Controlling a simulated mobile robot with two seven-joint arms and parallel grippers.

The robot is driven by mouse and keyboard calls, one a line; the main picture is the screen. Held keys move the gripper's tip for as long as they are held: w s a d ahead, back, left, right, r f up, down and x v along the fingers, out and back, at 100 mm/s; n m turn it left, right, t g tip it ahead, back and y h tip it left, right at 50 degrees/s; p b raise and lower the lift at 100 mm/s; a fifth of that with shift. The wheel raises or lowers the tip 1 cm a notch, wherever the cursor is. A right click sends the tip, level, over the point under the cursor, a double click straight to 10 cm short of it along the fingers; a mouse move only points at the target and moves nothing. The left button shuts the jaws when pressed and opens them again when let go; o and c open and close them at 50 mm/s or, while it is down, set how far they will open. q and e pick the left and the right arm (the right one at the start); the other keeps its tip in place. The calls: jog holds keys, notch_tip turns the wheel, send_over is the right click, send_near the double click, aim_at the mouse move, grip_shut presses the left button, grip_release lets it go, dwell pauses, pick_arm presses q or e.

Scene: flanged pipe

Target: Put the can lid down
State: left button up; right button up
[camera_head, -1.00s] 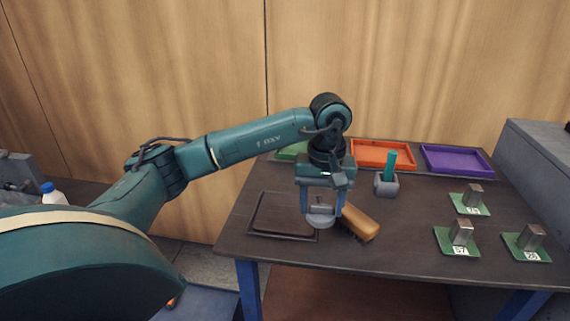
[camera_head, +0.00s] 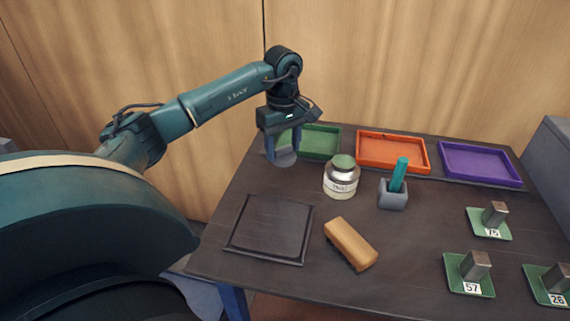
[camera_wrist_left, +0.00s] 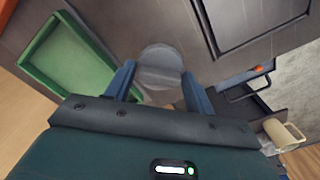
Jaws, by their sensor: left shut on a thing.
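My left gripper (camera_head: 283,150) is shut on the grey round can lid (camera_head: 285,158), near the back left of the table (camera_head: 225,230). The lid also shows between the fingers (camera_wrist_left: 152,85) in the left wrist view (camera_wrist_left: 160,65). Whether the lid touches the tabletop is hard to tell. The open can (camera_head: 341,181), a pale labelled jar with a green top surface, stands upright to the right of the gripper, apart from it. My right gripper is not in view.
A green tray (camera_head: 320,142) lies just behind the lid, with orange (camera_head: 392,151) and purple (camera_head: 480,163) trays to its right. A dark square mat (camera_head: 270,230), a brush (camera_head: 351,244), a grey holder (camera_head: 392,198) and green numbered bases with metal blocks (camera_head: 470,274) also occupy the table.

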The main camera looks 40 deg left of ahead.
aim_at(284, 154)
pick_arm(q)
notch_tip(284, 154, down, 6)
jog(key=shift+r, duration=0.2)
jog(key=shift+f, duration=0.15)
jog(key=o, duration=1)
jog(key=shift+c, duration=0.2)
